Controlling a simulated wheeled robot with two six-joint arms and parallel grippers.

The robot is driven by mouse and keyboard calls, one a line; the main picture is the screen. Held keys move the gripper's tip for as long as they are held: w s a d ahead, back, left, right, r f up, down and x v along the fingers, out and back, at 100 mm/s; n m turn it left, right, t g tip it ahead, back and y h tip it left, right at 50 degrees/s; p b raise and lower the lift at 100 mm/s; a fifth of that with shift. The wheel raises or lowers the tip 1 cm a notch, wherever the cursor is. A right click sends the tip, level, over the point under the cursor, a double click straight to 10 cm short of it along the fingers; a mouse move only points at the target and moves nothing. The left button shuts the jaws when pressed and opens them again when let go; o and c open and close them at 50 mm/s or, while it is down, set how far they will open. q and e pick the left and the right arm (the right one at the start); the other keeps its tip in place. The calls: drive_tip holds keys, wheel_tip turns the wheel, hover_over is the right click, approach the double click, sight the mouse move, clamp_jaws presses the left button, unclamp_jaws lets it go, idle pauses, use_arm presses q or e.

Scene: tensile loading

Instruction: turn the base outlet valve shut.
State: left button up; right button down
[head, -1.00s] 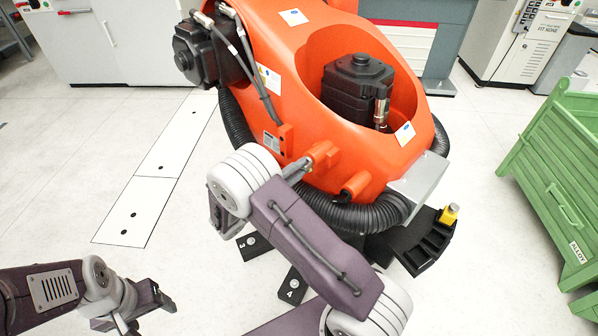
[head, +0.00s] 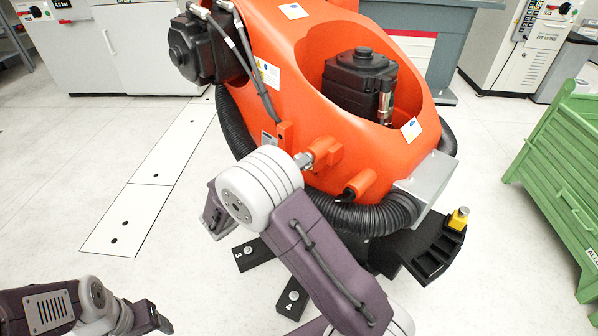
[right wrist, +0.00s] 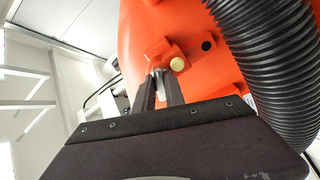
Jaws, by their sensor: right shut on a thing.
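The base outlet valve shows in the right wrist view as a small grey piece (right wrist: 158,73) beside an orange block with a pale brass round end. My right gripper (right wrist: 161,86) has its two dark fingers on either side of this piece and is shut on it, against the lower orange housing (right wrist: 135,42). In the head view my right wrist and rounded joint cover the grip, so the valve's angle cannot be told there. My left gripper (head: 158,320) is low at the left edge of the head view, away from the orange machine; its jaws are not clear.
A thick black ribbed hose (head: 375,217) curves round the orange base, close to my right gripper. Black numbered feet (head: 292,298) stand on the floor. A yellow-knobbed black holder (head: 458,218) and a green crate (head: 560,165) are to the right. The floor at left is clear.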

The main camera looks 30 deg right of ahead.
drive_tip(key=shift+f+m+b, duration=0.1)
drive_tip(key=shift+m+b, duration=0.2)
drive_tip(key=shift+m, duration=0.1)
drive_tip(key=c, duration=1.4)
unclamp_jaws()
drive_tip(key=shift+a, duration=0.1)
drive_tip(key=p+v, duration=0.3)
drive_tip(key=v, duration=0.6)
